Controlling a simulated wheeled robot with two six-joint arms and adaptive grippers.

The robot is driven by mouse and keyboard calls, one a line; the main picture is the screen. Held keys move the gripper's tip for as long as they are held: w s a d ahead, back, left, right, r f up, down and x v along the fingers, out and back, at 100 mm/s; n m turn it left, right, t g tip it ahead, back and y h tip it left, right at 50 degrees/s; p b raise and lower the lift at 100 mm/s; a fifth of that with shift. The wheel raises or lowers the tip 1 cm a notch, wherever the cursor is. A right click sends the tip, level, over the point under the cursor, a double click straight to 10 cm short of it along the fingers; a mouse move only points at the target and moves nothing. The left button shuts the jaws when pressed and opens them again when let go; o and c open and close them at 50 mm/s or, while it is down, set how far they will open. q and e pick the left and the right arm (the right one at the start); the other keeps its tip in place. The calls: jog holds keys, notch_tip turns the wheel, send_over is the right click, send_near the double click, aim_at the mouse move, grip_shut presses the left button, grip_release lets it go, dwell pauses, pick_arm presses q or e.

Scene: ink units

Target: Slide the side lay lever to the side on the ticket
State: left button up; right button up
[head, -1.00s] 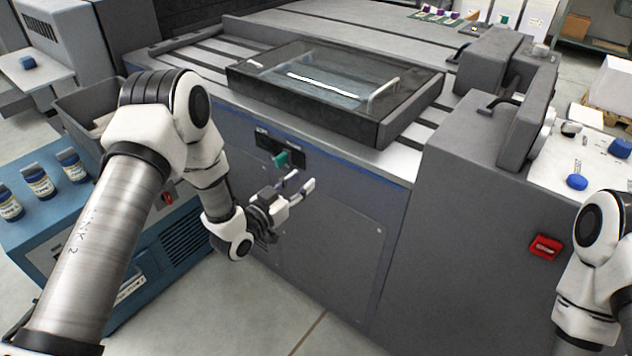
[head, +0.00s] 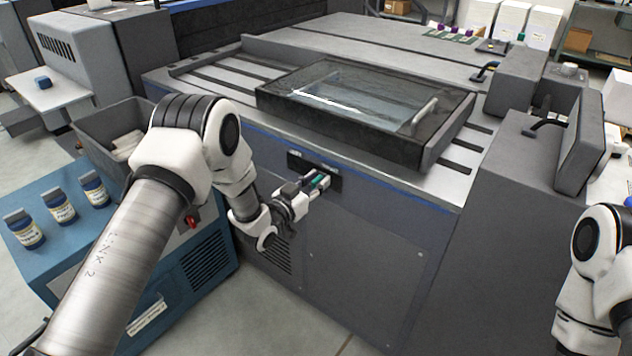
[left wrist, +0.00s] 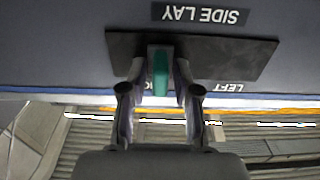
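The side lay lever, a teal handle (left wrist: 160,72), shows in the left wrist view on a dark plate (left wrist: 232,58). The label "SIDE LAY" (left wrist: 200,15) appears upside down there, with "LEFT" (left wrist: 228,88) at the right and a partly hidden label at the left. My left gripper (left wrist: 158,75) has one finger on each side of the lever, with small gaps seeming to remain. In the head view, my left gripper (head: 312,188) is at the plate on the press front. My right gripper is out of view. I cannot identify the ticket.
The grey press (head: 370,250) fills the middle, with a glass-topped frame (head: 360,100) above the plate. A blue cabinet (head: 190,265) with several bottles (head: 60,207) and a grey bin (head: 112,130) stand at the left.

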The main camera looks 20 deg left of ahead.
aim_at(302, 164)
pick_arm(q)
grip_shut()
jog(key=a, duration=0.2)
jog(key=w+a, duration=0.1)
jog(key=a, duration=0.1)
jog(key=w+a+b, duration=0.1)
jog(key=a, duration=0.1)
jog(key=shift+w+a, duration=0.25)
jog(key=shift+a, duration=0.15)
jog(key=shift+r, duration=0.1)
jog(key=shift+o, duration=1.8)
grip_release()
jog(key=shift+a, duration=0.1)
jog(key=shift+o, duration=0.6)
jog(key=shift+w+a, duration=0.1)
